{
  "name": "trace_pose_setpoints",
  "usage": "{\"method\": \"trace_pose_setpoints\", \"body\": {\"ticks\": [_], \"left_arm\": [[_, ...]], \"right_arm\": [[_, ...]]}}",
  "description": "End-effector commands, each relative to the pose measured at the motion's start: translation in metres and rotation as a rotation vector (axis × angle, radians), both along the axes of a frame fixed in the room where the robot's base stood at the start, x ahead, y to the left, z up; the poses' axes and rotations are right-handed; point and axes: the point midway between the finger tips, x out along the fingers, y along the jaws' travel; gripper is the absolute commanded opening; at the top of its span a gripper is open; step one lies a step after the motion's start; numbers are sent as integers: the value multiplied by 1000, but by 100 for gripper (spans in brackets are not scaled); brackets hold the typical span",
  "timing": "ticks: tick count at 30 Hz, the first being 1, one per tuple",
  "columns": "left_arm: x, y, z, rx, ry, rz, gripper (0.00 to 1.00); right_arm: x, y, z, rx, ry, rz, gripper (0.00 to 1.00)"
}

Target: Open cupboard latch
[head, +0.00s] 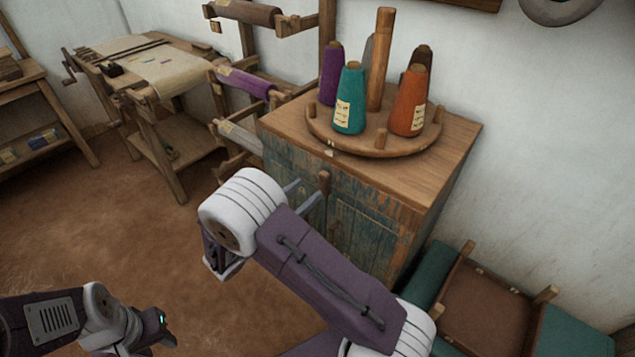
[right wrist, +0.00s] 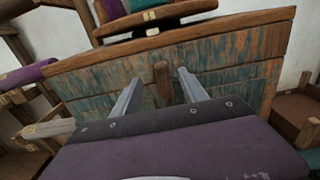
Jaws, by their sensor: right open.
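The cupboard (head: 290,170) has worn blue-green doors and a wooden top. Its latch, a small upright wooden piece (head: 325,184), sits at the top of the front; it also shows in the right wrist view (right wrist: 162,83). My right gripper (head: 311,190) is open in front of the doors. In the right wrist view its two fingers (right wrist: 159,80) stand on either side of the latch, with gaps; I cannot tell how far the tips reach around it. My left gripper (head: 163,330) is low at the left, away from the cupboard; its jaws are unclear.
A round wooden stand (head: 375,148) with several thread cones is on the cupboard top. A rack with rolls (head: 245,82) stands left of the cupboard, close to it.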

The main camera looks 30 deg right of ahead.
Motion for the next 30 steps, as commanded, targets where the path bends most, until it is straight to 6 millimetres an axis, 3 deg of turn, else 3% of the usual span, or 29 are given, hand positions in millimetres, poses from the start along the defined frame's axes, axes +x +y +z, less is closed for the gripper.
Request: {"method": "trace_pose_setpoints", "body": {"ticks": [3,9,18,20,24,30], "left_arm": [[0,0,-5,0,0,0,36],[0,0,-8,0,0,0,36],[0,0,-8,0,0,0,36],[0,0,-8,0,0,0,36],[0,0,-8,0,0,0,36],[0,0,-8,0,0,0,36]], "right_arm": [[9,-25,-1,0,-1,-5,51],[20,-50,-1,0,0,-3,51],[22,-54,0,0,0,0,51],[22,-54,0,0,0,0,37],[22,-54,0,0,0,0,0],[22,-54,0,3,-7,0,0]]}}
